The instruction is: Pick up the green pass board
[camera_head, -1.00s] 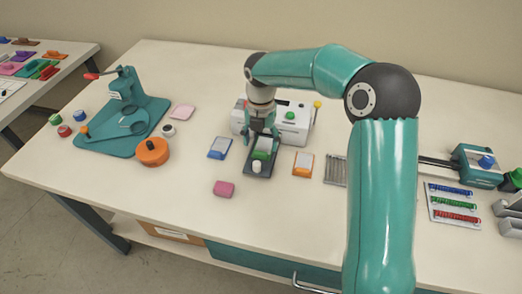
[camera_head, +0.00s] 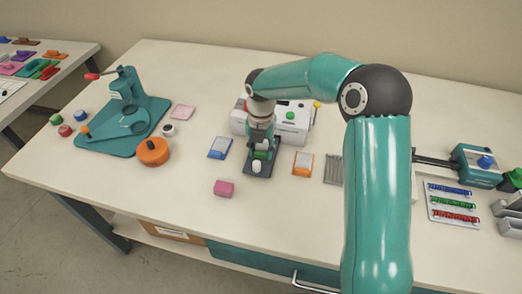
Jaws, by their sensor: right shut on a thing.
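The green pass board (camera_head: 261,155) lies on a dark tray (camera_head: 251,172) with a white knob (camera_head: 257,167) at its front. My right gripper (camera_head: 261,147) points down over the board and is shut on it. The fingers hide part of the board. I cannot tell whether the board is clear of the tray. My left gripper is not in view.
A white machine (camera_head: 290,125) with a green button stands just behind my gripper. A blue board (camera_head: 220,148) lies to the left and an orange one (camera_head: 303,163) to the right. The table's front middle is mostly clear.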

